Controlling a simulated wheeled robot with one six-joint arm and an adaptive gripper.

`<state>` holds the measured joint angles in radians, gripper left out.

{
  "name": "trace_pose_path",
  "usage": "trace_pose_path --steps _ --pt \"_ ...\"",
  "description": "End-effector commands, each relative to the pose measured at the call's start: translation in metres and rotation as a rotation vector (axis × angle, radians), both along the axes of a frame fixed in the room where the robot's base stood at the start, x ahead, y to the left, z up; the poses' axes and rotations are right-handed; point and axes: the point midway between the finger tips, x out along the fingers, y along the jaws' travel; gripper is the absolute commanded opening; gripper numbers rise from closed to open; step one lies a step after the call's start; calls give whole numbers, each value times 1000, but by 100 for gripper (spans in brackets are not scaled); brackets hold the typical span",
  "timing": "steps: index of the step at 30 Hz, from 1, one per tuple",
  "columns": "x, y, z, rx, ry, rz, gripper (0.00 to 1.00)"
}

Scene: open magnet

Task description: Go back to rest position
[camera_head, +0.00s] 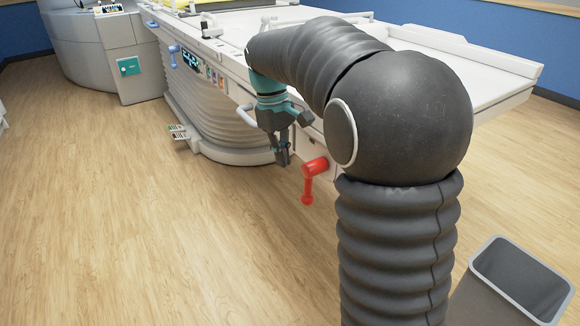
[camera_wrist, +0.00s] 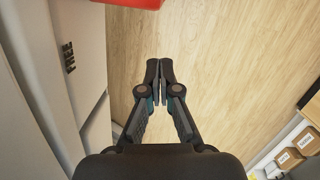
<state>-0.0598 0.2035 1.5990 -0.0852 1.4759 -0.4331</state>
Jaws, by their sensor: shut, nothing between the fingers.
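My gripper (camera_head: 283,157) hangs pointing down beside the side of the white patient table (camera_head: 455,40). In the wrist view my gripper (camera_wrist: 160,72) is shut, its fingertips together with nothing between them. A red handle (camera_head: 314,178) sticks out from the table's side, just right of my gripper in the head view and apart from it. A red part (camera_wrist: 120,3), likely the same handle, shows at the top edge of the wrist view. My dark ribbed arm hides part of the table.
A blue handle (camera_head: 174,54) is farther along the table's side. Pedals (camera_head: 178,132) stand near the table base. A grey bin (camera_head: 515,285) is at the lower right. Cardboard boxes (camera_wrist: 290,158) show at the wrist view's right. The wooden floor (camera_head: 130,220) at left is clear.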

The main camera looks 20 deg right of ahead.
Motion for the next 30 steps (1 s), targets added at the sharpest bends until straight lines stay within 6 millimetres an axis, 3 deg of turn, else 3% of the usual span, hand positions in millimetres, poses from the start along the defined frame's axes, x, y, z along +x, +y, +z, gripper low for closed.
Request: trace_pose_path --steps 6,16,19,22,26,30 --pt "9 1 38 0 1 -6 0" --pt "17 5 58 -3 -21 -35 0" --pt "27 7 49 1 -66 -78 0" --pt "26 9 22 6 -86 -130 0" --pt "11 10 5 19 -131 -193 0" --pt "-18 9 -4 39 -191 -260 0"
